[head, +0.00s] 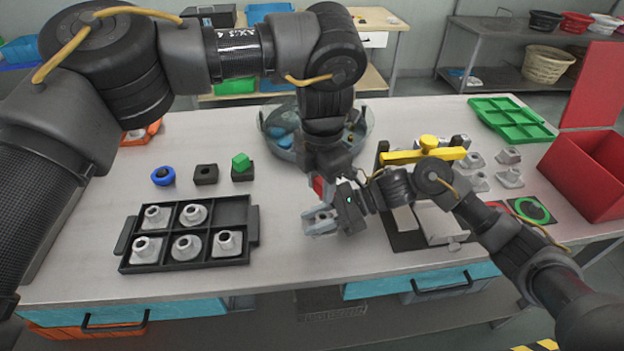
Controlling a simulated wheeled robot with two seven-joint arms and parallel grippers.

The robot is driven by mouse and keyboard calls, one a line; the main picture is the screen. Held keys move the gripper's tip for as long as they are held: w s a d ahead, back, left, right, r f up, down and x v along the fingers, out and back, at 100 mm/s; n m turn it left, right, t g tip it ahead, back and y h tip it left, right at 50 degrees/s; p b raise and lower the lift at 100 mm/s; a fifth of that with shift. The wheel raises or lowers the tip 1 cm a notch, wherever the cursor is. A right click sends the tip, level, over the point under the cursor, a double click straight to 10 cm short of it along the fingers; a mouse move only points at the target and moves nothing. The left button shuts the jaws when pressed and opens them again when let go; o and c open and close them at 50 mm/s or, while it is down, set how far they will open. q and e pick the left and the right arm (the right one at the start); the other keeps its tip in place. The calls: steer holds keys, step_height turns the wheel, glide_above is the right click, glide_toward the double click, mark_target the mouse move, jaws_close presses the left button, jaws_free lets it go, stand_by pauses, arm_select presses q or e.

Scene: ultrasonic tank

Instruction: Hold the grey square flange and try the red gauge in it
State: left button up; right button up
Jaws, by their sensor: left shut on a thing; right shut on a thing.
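My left gripper (326,178) points down over the middle of the table and is shut on the red gauge (318,186), of which only a small red part shows. My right gripper (338,210) reaches in from the right, just below it, and is shut on the grey square flange (320,222). The flange is held near the table's middle. The red gauge is above the flange, close to it. The grippers hide the gauge's lower end, so I cannot tell whether it enters the flange's hole.
A black tray (122,258) with several grey flanges stands at the left. Blue, black and green parts sit behind it. A round tank (275,150) is behind my grippers. At the right are a yellow-handled fixture (425,155), loose flanges, a green tray (510,118) and a red bin (590,175).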

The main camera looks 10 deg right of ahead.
arm_select(q)
steer(key=shift+f, duration=0.1)
arm_select(e)
steer(key=shift+f, duration=0.1)
arm_select(q)
steer(key=shift+f, duration=2.6)
steer(key=shift+f, duration=0.35)
steer(key=shift+r, duration=0.15)
stand_by(0.4)
steer(key=shift+r, duration=2.4)
arm_select(e)
steer(key=o, duration=1.1)
